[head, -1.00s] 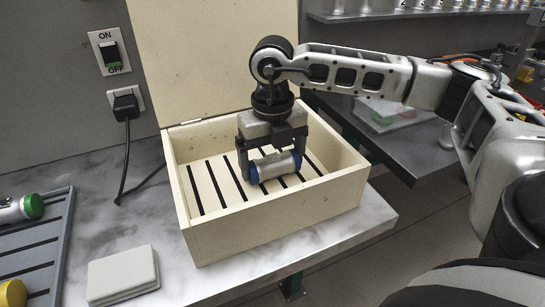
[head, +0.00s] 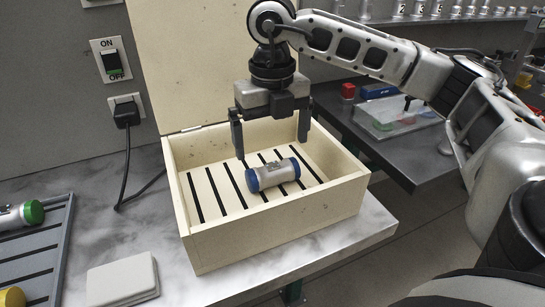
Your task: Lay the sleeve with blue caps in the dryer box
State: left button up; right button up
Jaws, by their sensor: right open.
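The sleeve with blue caps (head: 274,174) lies on its side on the slatted floor of the dryer box (head: 225,251). The box is cream coloured, with its lid raised at the back. My right gripper (head: 271,150) hangs over the box above the sleeve. Its fingers are spread wide and empty, apart from the sleeve. My left gripper is not in the view.
A grey slatted tray (head: 62,235) at the left holds a sleeve with a green cap (head: 20,215) and a yellow-capped piece (head: 12,297). A white block (head: 122,280) lies on the marble counter (head: 240,288). A dark side table (head: 395,160) stands right of the box.

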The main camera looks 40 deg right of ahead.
aim_at(272, 165)
notch_tip(272, 165, up, 5)
jog(key=shift+r, duration=0.1)
dwell(0.7)
